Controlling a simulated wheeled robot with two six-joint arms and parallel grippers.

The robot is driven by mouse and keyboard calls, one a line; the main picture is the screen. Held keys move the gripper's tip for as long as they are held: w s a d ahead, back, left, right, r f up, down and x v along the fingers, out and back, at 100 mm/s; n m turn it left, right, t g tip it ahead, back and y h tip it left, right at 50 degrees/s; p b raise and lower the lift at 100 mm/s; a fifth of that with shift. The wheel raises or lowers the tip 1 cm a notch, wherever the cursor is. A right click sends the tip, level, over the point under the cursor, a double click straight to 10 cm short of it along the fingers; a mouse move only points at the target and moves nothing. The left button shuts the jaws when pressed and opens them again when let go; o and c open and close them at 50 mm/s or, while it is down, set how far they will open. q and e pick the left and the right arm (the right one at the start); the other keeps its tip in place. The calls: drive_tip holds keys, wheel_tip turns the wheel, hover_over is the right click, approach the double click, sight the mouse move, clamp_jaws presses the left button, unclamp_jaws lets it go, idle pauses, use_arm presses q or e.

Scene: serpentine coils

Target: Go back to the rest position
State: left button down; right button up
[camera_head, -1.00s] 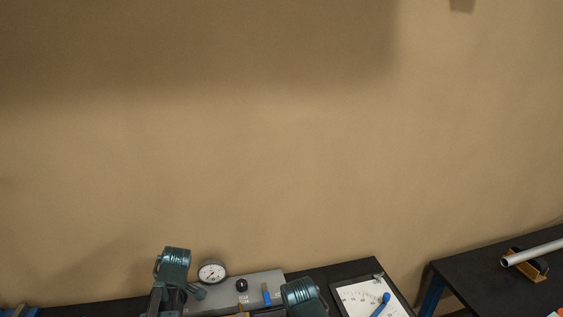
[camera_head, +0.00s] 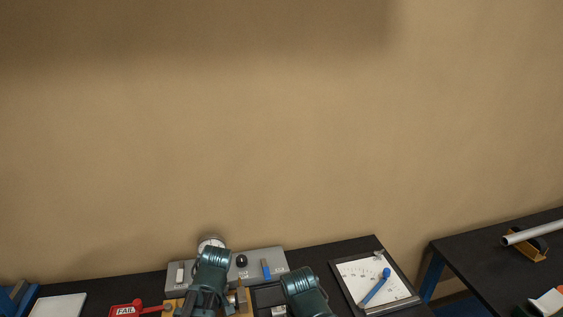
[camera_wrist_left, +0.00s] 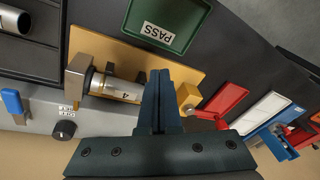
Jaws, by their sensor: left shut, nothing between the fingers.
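My left gripper (camera_wrist_left: 160,78) is shut with nothing between its fingers in the left wrist view. It points over a yellow fixture (camera_wrist_left: 205,82), beside a silver cylinder (camera_wrist_left: 118,88) lying in the fixture. I cannot tell how high the fingers are above it.
The grey panel (camera_head: 180,274) has a gauge (camera_head: 210,241), black knob and blue switch. The green PASS tray (camera_wrist_left: 130,20) is near the fixture. A second table (camera_head: 468,250) holds a pipe (camera_head: 535,234).

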use_arm(q)
drive_tip(key=s+d+f+m+b, duration=0.2)
drive_tip(key=d+m, duration=0.2)
drive_tip(key=s+d+f+m+b, duration=0.2)
drive_tip(key=s+d+f+m, duration=0.1)
drive_tip(key=d+m, duration=0.1)
drive_tip(key=s+d+f+m+h+b, duration=0.1)
drive_tip(key=s+d+f+m+b, duration=0.1)
drive_tip(key=d+m, duration=0.2)
drive_tip(key=shift+s+d+f, duration=0.15)
drive_tip(key=shift+d, duration=0.3)
drive_tip(key=shift+s+d+f, duration=0.1)
drive_tip(key=shift+d+f, duration=0.05)
drive_tip(key=shift+d, duration=0.3)
drive_tip(key=shift+d+m, duration=0.2)
drive_tip(key=shift+m, duration=0.1)
drive_tip(key=c, duration=1.5)
unclamp_jaws()
drive_tip(key=shift+c, duration=0.2)
idle(0.8)
